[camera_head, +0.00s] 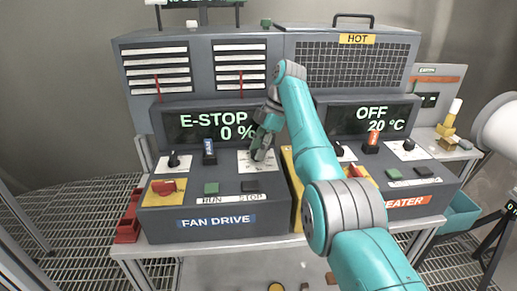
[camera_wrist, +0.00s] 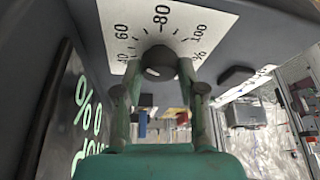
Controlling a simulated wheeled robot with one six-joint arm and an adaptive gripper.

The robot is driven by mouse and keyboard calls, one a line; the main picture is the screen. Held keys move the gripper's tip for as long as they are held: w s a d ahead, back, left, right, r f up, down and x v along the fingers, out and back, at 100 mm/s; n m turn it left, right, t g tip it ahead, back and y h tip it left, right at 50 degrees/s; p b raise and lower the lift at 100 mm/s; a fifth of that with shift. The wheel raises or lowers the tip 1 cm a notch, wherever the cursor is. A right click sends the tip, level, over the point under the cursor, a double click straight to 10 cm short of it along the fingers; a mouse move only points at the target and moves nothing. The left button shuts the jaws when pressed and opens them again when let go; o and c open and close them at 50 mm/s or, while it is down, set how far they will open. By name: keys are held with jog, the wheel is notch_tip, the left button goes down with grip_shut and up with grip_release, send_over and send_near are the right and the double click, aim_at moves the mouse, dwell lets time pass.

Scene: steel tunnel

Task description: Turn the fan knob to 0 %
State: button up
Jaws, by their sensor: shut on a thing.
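The fan drive panel (camera_head: 170,200) stands at the left on the bench. Its screen (camera_head: 215,125) reads "E-STOP" and "0 %". My gripper (camera_head: 262,153) reaches down onto the white dial card (camera_head: 245,161) at the panel's right and hides the knob in the head view. In the wrist view the dark round fan knob (camera_wrist: 160,61) sits between the two fingers of my gripper (camera_wrist: 160,75), which is shut on it. The dial card (camera_wrist: 130,20) around it shows 40, 60, 80 and 100 %. I cannot tell where the knob's pointer stands.
Close by on the panel are a blue lever (camera_head: 209,152), a small black knob (camera_head: 173,160), a red and yellow switch (camera_head: 166,187), a green RUN button (camera_head: 211,188) and a dark STOP button (camera_head: 250,186). The heater panel (camera_head: 420,190) stands to the right, its screen (camera_head: 372,120) reading "OFF 20 °C".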

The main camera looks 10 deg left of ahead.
jog(key=shift+d, duration=0.1)
dwell(0.4)
jog(key=o, duration=1.1)
jog(key=shift+o, duration=0.2)
